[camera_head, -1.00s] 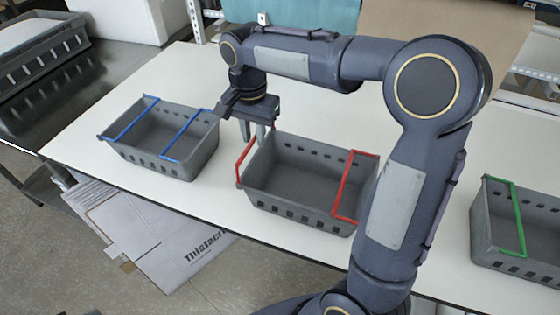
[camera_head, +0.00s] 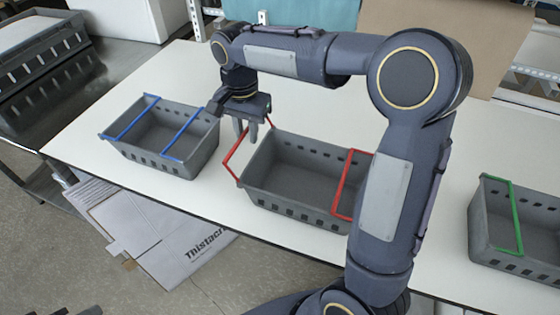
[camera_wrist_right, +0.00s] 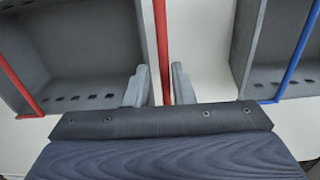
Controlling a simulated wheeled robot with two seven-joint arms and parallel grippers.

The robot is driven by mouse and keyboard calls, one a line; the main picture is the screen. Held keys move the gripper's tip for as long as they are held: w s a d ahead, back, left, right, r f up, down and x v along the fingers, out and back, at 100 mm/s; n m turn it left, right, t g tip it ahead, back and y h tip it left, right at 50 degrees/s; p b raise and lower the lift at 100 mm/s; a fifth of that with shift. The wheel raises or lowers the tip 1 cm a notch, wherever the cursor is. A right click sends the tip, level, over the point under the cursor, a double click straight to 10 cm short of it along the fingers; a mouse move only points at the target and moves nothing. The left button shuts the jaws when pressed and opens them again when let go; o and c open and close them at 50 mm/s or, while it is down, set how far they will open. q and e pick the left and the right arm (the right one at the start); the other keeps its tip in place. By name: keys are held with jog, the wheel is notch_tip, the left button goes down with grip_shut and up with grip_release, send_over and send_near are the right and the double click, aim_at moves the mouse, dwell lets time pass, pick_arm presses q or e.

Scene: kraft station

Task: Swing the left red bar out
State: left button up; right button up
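The left red bar (camera_head: 229,158) is on the left end of the middle grey crate (camera_head: 290,205). It leans outward to the left, clear of the crate rim. My right gripper (camera_head: 246,138) is above the table at that end, fingers pointing down. In the right wrist view the red bar (camera_wrist_right: 162,45) passes between the two fingers (camera_wrist_right: 160,82), with some gap showing, so they look open around it. It lies closer to the right-hand finger; I cannot tell if they touch. My left gripper is not in view.
The right red bar (camera_head: 345,182) lies across the same crate's other end. A crate with blue bars (camera_head: 182,135) stands to the left, with a strip of bare table between. A crate with a green bar (camera_head: 517,215) is at the right. The table's front edge is close.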

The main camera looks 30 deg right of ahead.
notch_tip(320, 180, up, 8)
jog(key=p, duration=0.4)
jog(key=shift+s+d+p, duration=0.3)
jog(key=shift+s, duration=0.1)
jog(key=shift+s, duration=0.1)
dwell(0.6)
